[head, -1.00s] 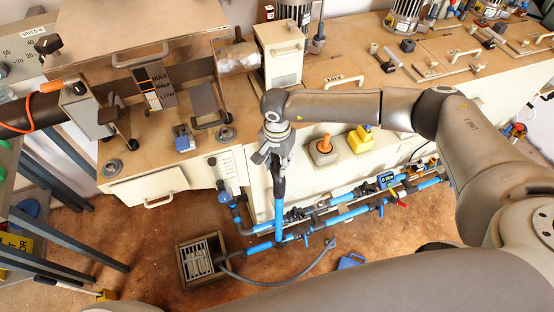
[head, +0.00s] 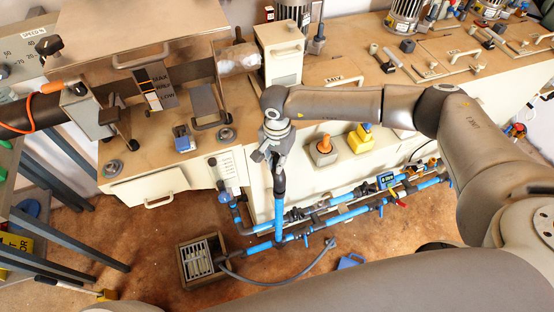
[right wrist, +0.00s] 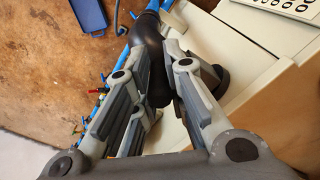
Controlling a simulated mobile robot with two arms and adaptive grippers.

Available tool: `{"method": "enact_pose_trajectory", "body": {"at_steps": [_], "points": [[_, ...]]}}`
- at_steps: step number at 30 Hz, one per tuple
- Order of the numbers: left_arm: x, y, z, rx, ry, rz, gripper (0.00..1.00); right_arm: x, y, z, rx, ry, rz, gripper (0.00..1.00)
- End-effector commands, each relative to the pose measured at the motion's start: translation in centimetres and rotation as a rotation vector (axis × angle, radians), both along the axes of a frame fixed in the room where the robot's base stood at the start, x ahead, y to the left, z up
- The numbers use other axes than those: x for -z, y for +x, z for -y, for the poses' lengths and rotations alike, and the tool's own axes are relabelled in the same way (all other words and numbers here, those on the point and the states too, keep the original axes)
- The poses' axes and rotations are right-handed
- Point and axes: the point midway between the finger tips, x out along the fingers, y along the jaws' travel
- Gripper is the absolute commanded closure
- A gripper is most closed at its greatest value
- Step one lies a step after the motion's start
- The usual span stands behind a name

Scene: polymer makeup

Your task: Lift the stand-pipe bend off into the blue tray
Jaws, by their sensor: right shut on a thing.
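The stand-pipe bend is a black elbow (head: 279,184) at the top of the upright blue pipe (head: 279,218), in front of the cream machine. My right gripper (head: 277,166) is above it, pointing down. In the right wrist view the black bend (right wrist: 149,52) lies between the two grey fingers (right wrist: 158,82), which are shut on it. The fingers hide part of the bend, and I cannot tell whether it is free of the pipe. The blue tray (head: 351,262) lies on the floor, partly hidden by my arm; it also shows in the right wrist view (right wrist: 90,14). My left gripper is not in view.
Blue pipes with valves (head: 345,216) run low along the machine front. A floor drain with a grate (head: 202,261) and a grey hose (head: 290,284) lie near the pipe foot. An orange button (head: 324,146) and a yellow box (head: 360,140) sit on the machine.

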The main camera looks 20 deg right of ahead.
Motion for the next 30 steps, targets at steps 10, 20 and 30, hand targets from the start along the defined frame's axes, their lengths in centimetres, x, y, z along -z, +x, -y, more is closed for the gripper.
{"method": "enact_pose_trajectory", "body": {"at_steps": [10,20,30], "points": [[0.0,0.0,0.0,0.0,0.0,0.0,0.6,-0.2,0.0,0.0,0.0,0.001,0.001,1.0],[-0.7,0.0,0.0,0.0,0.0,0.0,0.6,-1.4,0.1,0.0,0.0,0.001,0.002,1.0],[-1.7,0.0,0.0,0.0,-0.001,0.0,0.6,-3.4,0.0,0.0,0.0,0.0,0.001,1.0]]}}
